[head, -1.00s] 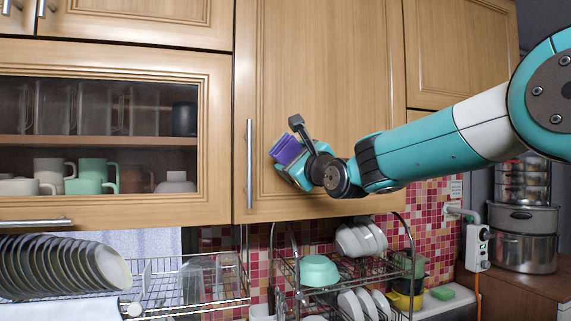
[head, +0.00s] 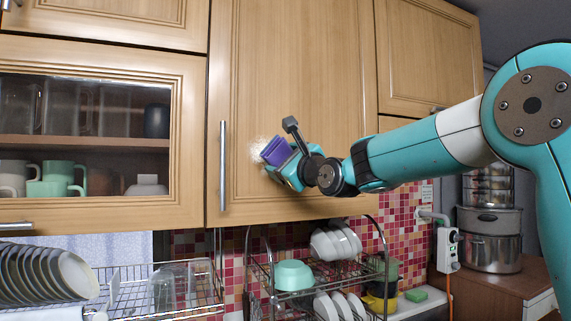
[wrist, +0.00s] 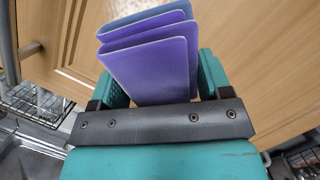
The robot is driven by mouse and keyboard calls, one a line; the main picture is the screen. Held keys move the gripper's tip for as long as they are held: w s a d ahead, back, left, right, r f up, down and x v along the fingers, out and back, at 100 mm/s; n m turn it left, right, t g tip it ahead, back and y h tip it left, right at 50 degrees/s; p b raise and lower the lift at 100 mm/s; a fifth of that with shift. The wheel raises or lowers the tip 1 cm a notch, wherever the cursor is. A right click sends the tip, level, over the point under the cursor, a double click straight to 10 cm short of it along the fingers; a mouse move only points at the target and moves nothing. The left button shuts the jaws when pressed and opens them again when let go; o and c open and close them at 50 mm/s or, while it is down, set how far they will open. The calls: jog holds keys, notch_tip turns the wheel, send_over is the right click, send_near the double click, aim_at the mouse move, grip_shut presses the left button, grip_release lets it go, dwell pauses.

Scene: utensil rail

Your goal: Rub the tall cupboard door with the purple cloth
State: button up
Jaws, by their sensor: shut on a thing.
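The tall cupboard door (head: 300,90) is light wood with a vertical metal handle (head: 223,165) near its left edge. My gripper (head: 284,165) is shut on the folded purple cloth (head: 273,151) in front of the lower left part of the door. A pale, speckled patch (head: 258,149) shows on the door just left of the cloth. In the wrist view the cloth (wrist: 150,68) stands in folds between the teal fingers (wrist: 158,90), with the door (wrist: 245,50) behind it. Whether the cloth touches the door I cannot tell.
A glass-front cupboard (head: 90,60) with mugs is on the left. Below are a plate rack (head: 190,297), a dish rack with a mint bowl (head: 293,275) and several white plates. Stacked steel pots (head: 490,240) stand at the right.

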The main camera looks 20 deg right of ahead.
aim_at(262, 153)
jog(key=shift+s+a+b, duration=0.2)
jog(key=shift+a+b, duration=0.25)
jog(key=shift+a, duration=3.15)
jog(key=shift+s+r+p, duration=0.1)
jog(key=shift+r+p, duration=0.35)
jog(key=shift+r, duration=0.65)
jog(key=shift+d+b, duration=0.3)
jog(key=shift+d, duration=0.35)
jog(key=shift+s+d+b, duration=0.2)
jog(key=shift+d+b, duration=0.65)
jog(key=shift+d, duration=2.45)
jog(key=shift+s+a, duration=0.15)
jog(key=a+b, duration=0.1)
jog(key=a, duration=0.6)
jog(key=shift+s+a, duration=0.15)
jog(key=shift+a, duration=0.15)
jog(key=shift+s, duration=0.1)
